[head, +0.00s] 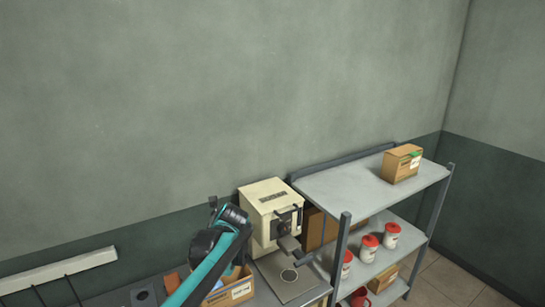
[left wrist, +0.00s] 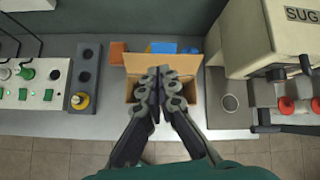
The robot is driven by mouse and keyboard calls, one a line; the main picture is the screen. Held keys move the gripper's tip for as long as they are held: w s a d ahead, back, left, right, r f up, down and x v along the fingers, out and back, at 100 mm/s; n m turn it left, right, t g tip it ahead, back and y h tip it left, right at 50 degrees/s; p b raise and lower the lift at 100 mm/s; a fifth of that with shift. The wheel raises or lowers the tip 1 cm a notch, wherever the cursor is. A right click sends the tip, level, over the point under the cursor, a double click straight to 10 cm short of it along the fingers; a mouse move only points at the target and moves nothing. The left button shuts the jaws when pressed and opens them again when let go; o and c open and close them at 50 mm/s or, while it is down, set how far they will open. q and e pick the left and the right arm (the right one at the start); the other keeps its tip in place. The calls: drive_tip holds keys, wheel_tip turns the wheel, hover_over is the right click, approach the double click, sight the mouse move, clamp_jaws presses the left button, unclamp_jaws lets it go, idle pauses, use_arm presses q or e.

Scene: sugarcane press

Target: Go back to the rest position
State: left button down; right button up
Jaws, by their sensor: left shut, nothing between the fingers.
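My left gripper (left wrist: 158,72) is shut and empty in the left wrist view, with its dark fingers together over an open cardboard box. In the head view my teal left arm rises from the lower edge in front of the counter; I cannot make out its fingers there. The cream press (head: 270,200) stands on the counter to the right of my arm. It also shows in the left wrist view (left wrist: 240,38), right of the gripper, with part of its lettering visible. My right gripper is in neither view.
The cardboard box (head: 243,290) sits on the counter, left of the press. A metal shelf (head: 335,187) holds a carton (head: 401,165) and several red-lidded jars (head: 369,248).

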use_arm(q)
drive_tip(key=s+d+f+n+h+b, duration=0.1)
drive_tip(key=s+f+n+b, duration=0.1)
drive_tip(key=s+f+n, duration=0.3)
drive_tip(key=s+d+f+n+h+b, duration=0.1)
drive_tip(key=s+f+n, duration=0.4)
drive_tip(key=s+n, duration=0.7)
drive_tip(key=s+d+f+n+h+b, duration=0.2)
drive_tip(key=s+f+n+b, duration=0.2)
drive_tip(key=s+n, duration=0.5)
drive_tip(key=shift+s+f+h+b, duration=0.35)
drive_tip(key=shift+s+b, duration=0.2)
drive_tip(key=shift+s, duration=2.55)
drive_tip(key=shift+f, duration=0.1)
